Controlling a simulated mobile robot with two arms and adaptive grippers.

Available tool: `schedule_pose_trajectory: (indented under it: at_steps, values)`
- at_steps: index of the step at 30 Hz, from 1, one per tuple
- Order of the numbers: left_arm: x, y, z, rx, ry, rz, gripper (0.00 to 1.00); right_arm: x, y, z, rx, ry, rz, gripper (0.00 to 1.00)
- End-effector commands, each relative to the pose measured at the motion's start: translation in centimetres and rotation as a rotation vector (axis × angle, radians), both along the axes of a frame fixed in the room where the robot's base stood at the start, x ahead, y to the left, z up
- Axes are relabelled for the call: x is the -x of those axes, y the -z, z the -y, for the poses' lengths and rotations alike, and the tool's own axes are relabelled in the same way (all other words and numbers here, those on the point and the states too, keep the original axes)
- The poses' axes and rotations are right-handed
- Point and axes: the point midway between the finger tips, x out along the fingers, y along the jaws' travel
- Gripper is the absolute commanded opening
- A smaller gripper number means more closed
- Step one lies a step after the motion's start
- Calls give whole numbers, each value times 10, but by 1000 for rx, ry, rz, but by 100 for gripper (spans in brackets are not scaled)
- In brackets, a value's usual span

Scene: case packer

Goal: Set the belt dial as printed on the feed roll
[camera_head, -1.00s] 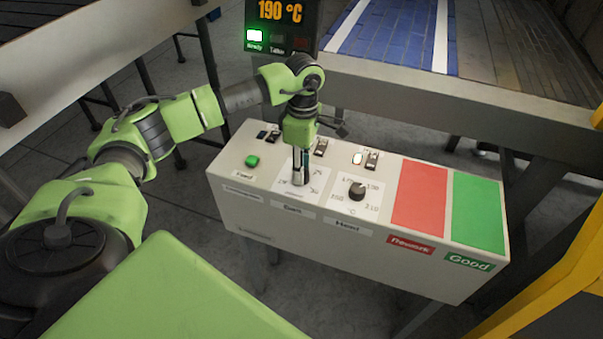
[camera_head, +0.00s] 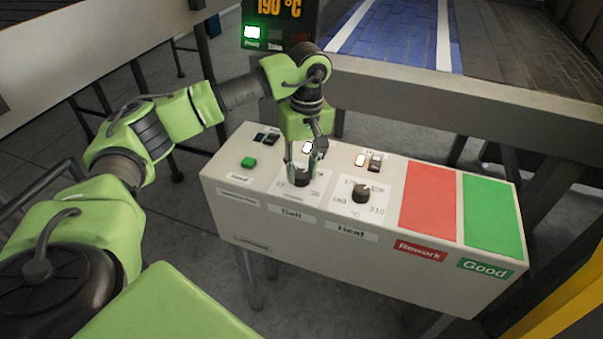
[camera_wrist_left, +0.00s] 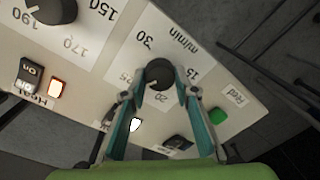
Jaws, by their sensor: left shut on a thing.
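The belt dial (camera_wrist_left: 160,72) is a round black knob on a white scale plate above the "Belt" label on the control box. The scale in the left wrist view reads 15, 20, 25 and 30 m/min. My left gripper (camera_head: 303,172) points down at this dial in the head view. In the left wrist view its two fingers (camera_wrist_left: 160,84) are shut on the dial's sides. The dial's pointer is too unclear to read. No feed roll with readable print is in view. My right gripper is not in view.
The heat dial (camera_head: 361,194) sits right of the belt dial, with a lit switch (camera_head: 374,162) behind it. A green feed button (camera_head: 248,162) is to the left. Red Rework (camera_head: 429,196) and green Good (camera_head: 492,216) areas are empty. A display (camera_head: 280,20) reads 190 °C.

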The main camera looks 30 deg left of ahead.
Motion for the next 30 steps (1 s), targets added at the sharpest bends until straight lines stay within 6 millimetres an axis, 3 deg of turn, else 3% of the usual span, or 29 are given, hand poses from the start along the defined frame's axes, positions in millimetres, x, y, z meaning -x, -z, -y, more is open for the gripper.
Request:
schedule_pose_trajectory:
  at_steps: [12, 27, 28, 30]
  values:
    - [-1, -1, 0, 1, 166, 4, 6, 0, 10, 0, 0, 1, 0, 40]
    - [-1, -2, 0, 1, 182, 4, 6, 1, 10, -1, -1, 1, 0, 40]
    - [-1, -2, 0, 1, 182, 4, 30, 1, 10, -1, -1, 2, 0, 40]
    - [-1, -2, 0, 1, 182, 4, 44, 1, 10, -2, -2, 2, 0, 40]
